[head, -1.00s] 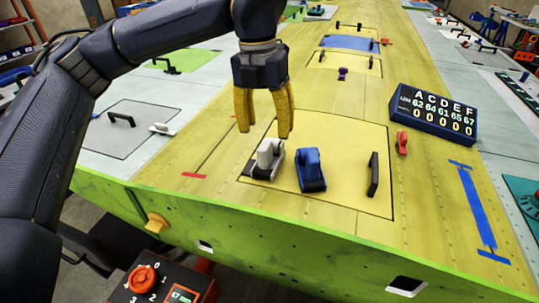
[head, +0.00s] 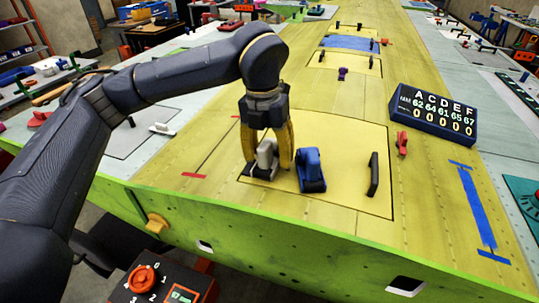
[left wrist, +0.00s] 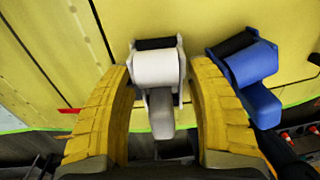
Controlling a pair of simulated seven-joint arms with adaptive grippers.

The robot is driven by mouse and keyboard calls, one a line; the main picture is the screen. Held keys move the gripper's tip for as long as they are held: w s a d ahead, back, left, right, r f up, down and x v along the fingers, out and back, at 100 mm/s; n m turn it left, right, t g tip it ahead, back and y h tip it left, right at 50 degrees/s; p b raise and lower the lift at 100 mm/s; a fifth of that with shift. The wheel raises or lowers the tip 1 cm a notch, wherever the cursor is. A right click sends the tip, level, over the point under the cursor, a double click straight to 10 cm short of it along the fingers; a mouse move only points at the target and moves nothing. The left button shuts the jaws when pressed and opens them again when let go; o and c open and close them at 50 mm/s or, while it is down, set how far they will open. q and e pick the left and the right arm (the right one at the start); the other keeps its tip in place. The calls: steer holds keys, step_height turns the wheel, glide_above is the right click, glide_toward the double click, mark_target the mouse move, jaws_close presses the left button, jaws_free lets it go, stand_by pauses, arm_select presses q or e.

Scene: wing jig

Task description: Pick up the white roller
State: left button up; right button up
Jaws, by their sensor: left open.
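The white roller (head: 265,157) sits on the yellow panel at its near left part. In the left wrist view the white roller (left wrist: 158,75) shows its white body, a dark cylinder at the far end and a grey handle toward me. My left gripper (head: 268,160) points down over it, with yellow fingers on either side. In the left wrist view the left gripper (left wrist: 160,85) is open, and gaps show between the fingers and the roller. The right gripper is not in view.
A blue roller (head: 311,171) stands just right of the white one, close to the right finger. A black handle (head: 373,174) stands farther right on the yellow panel (head: 345,140). A dark counter box (head: 432,113) and a red clamp (head: 402,143) lie beyond.

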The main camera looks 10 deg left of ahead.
arm_select(q)
steer(key=shift+f, duration=0.1)
steer(key=c, duration=1.1)
step_height(320, 180, up, 20)
stand_by(0.5)
steer(key=o, duration=0.6)
steer(key=c, duration=0.5)
